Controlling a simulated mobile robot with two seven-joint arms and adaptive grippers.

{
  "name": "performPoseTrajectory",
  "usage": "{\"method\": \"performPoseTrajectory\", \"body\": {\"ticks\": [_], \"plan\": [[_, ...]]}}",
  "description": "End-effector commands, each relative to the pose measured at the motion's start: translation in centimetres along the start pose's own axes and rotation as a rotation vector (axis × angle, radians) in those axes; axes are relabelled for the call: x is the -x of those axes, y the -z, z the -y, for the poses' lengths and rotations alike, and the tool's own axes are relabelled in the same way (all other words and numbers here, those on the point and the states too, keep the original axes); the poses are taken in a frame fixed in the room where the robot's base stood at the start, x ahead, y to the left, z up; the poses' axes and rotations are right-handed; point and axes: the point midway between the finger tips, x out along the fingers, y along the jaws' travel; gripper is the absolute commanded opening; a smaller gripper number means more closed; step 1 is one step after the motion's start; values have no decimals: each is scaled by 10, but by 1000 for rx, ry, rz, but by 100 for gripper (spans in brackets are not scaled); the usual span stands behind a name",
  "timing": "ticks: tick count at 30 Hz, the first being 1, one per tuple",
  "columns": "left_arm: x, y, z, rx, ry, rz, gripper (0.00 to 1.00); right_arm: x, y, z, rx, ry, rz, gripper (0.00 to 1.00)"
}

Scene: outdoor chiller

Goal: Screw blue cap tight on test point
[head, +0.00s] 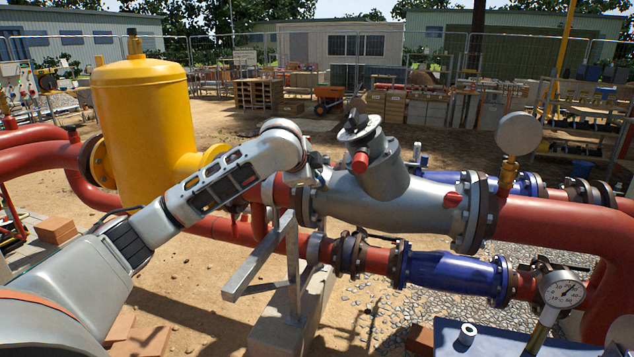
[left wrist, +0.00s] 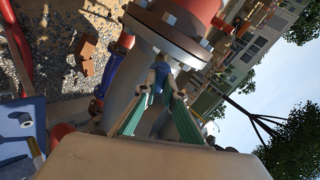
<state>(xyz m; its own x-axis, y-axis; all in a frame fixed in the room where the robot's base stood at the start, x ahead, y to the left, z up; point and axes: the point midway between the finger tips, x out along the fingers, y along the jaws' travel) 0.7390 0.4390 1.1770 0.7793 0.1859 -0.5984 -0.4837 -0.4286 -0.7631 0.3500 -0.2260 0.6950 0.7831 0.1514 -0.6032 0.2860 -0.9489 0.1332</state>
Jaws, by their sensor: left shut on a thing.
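My left arm reaches across from the left in the head view, and its gripper (head: 318,174) is at the near left end of the large grey valve body. In the left wrist view the green-padded fingers (left wrist: 161,96) are closed around a small blue piece (left wrist: 159,74), which looks like the blue cap. The piece is beside the grey body, close under the bolted flange (left wrist: 168,32). The fingers hide its lower part. I cannot make out the test point under it or how far the cap sits on it. My right gripper is in neither view.
The grey valve body (head: 352,195) runs between red pipes, with a blue pipe section (head: 452,274) below. A round gauge (head: 519,133) stands on the right pipe. Front right, a dark blue surface (head: 448,338) bears a white fitting (head: 467,333), near another gauge (head: 565,293). A yellow tank (head: 142,108) stands left.

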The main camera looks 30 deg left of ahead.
Motion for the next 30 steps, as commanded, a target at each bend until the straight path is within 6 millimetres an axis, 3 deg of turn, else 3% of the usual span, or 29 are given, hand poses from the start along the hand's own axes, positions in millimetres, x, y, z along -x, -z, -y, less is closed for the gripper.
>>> {"method": "performPoseTrajectory", "body": {"ticks": [4, 7, 9, 10, 16, 17, 18, 19, 30], "plan": [[-2, -2, 0, -328, 0, 6, 0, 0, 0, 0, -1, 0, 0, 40], [-2, -2, -1, -327, -2, 5, 0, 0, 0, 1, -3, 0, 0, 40], [-2, -2, -1, -326, -2, 5, 24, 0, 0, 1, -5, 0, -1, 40], [-2, -2, -1, -326, -2, 5, 28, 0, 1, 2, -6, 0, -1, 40], [-2, -2, -1, -325, -2, 4, 28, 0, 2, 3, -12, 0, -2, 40], [-2, -2, -2, -325, -3, 4, 31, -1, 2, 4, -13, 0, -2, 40], [-2, -2, -2, -325, -3, 4, 41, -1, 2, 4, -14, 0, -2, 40], [-2, -2, -2, -325, -3, 4, 45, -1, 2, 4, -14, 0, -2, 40], [2, -1, 0, -325, 0, 2, 45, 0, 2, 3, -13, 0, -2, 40]]}}
